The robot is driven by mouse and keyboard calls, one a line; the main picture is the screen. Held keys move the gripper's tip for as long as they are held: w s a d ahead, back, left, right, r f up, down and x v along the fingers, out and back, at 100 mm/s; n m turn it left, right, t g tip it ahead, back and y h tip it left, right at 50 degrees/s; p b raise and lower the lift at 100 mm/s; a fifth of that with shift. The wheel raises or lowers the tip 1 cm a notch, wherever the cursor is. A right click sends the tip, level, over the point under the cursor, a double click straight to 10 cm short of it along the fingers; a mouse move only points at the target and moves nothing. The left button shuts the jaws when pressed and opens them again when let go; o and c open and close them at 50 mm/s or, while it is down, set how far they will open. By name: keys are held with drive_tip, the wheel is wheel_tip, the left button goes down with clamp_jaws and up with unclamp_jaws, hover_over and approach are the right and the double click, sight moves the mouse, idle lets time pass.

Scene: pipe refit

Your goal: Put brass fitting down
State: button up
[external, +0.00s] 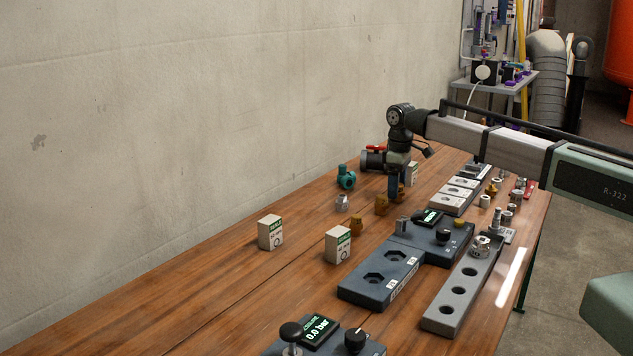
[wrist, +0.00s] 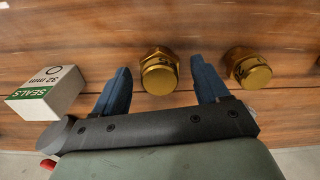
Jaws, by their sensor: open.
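My gripper (external: 395,188) is low over the wooden table in the external view. In the wrist view its two blue fingers (wrist: 161,66) are open, one on each side of a brass fitting (wrist: 159,78). A gap shows between each finger and the fitting, so it is not clamped. A second brass fitting (wrist: 249,70) is just right of the right finger. In the external view one brass fitting (external: 381,206) stands beside the fingers and another (external: 357,226) stands nearer the camera. The fitting between the fingers is partly hidden there (external: 402,193).
A seals box (wrist: 46,94) is left of the fingers in the wrist view. Two more seals boxes (external: 270,232) (external: 338,244) stand nearer the external camera. A dark fixture block (external: 380,278) and a grey rack (external: 447,312) lie to the right. The table's left front is clear.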

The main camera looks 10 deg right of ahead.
wheel_tip(320, 180, up, 12)
idle(0.5)
drive_tip(key=shift+f, duration=0.1)
